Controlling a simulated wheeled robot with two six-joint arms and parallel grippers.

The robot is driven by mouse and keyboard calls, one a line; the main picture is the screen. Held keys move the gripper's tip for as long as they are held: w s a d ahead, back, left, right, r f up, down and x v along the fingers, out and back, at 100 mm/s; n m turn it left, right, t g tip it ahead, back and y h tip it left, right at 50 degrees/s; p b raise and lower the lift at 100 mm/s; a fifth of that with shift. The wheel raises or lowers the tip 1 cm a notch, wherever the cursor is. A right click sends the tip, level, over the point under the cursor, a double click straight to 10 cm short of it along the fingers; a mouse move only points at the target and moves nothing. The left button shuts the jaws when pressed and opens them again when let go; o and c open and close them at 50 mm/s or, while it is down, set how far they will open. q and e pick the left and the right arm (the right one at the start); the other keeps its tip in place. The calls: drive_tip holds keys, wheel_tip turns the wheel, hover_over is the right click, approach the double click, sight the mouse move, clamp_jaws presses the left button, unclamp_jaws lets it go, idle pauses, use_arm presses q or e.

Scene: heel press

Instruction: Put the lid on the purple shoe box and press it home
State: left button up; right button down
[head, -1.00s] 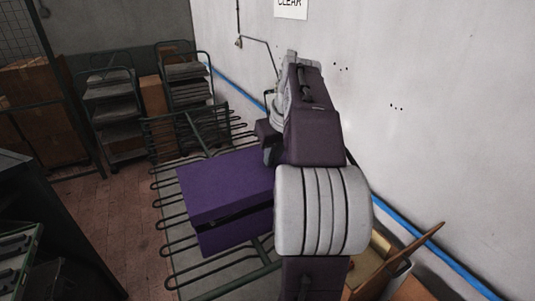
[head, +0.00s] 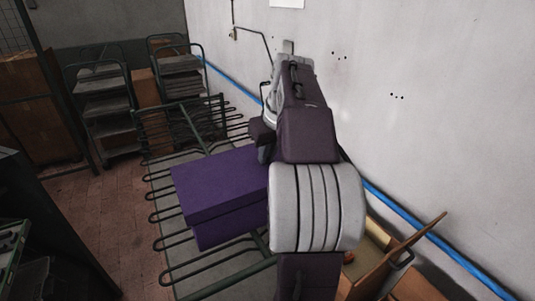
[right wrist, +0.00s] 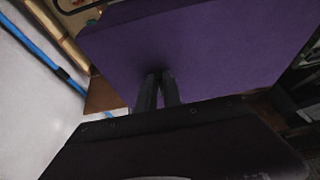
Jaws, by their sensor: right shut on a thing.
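The purple lid (head: 215,180) lies over the purple shoe box (head: 225,231) on the rack, in the middle of the head view. Only a thin line shows between lid and box along the visible front side. The right end of both is hidden behind my right arm. My right gripper (head: 266,153) is at the lid's far right part, partly hidden by the arm. In the right wrist view its narrow fingers (right wrist: 157,76) are close together and shut at the lid (right wrist: 205,48), which fills the upper part. My left gripper is not in view.
The rack (head: 185,284) has looped dark bars along its left side. Shelved carts (head: 103,100) stand at the back left. A wall with a blue pipe (head: 405,217) runs along the right. An open cardboard box (head: 385,262) is at the lower right.

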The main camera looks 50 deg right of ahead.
drive_tip(key=shift+s, duration=0.4)
drive_tip(key=shift+w+f, duration=0.35)
drive_tip(key=shift+s, duration=0.1)
drive_tip(key=shift+f+b, duration=0.1)
drive_tip(key=shift+b, duration=0.2)
drive_tip(key=shift+s+a+f, duration=0.1)
drive_tip(key=shift+f, duration=0.05)
drive_tip(key=shift+f+b, duration=0.2)
drive_tip(key=shift+b, duration=0.1)
drive_tip(key=shift+f, duration=0.1)
drive_tip(key=shift+f+b, duration=0.45)
drive_tip(key=shift+f, duration=0.05)
